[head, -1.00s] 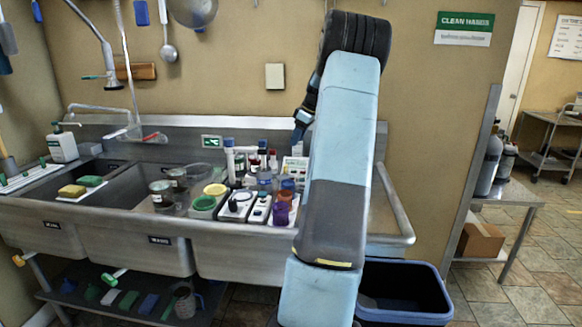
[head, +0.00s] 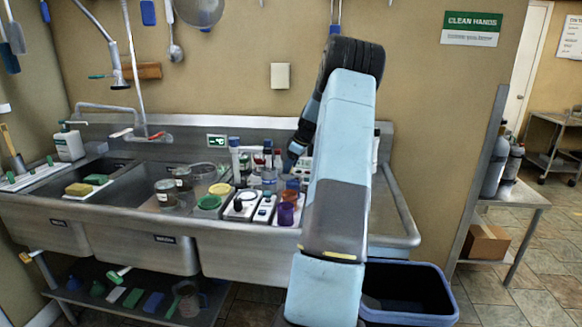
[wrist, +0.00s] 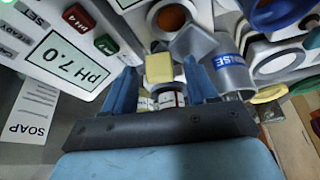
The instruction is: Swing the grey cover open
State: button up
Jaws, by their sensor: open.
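A flat grey flap, which looks like the grey cover (wrist: 194,40), shows in the wrist view beside a grey cup marked RINSE (wrist: 232,75). I cannot tell how it is hinged, and I cannot make it out in the head view. My gripper (wrist: 160,68) is open, with its two blue fingers pointing at the crowded items and the flap just beyond the right finger. A yellow block-like piece (wrist: 158,66) shows between the fingertips, and nothing is clearly held. In the head view my gripper (head: 296,150) hangs above the back of the item cluster, partly hidden by my arm.
A white pH meter (wrist: 62,52) stands close to the left finger. An orange-brown cup (wrist: 171,18) is beyond the fingers. White devices (head: 241,205), a purple cup (head: 286,214) and jars (head: 168,194) crowd the sink area. A blue bin (head: 407,290) stands below, right.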

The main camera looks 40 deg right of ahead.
jog(key=shift+w+f, duration=0.1)
jog(key=shift+f, duration=0.15)
jog(key=shift+c, duration=0.2)
grip_shut()
dwell(0.3)
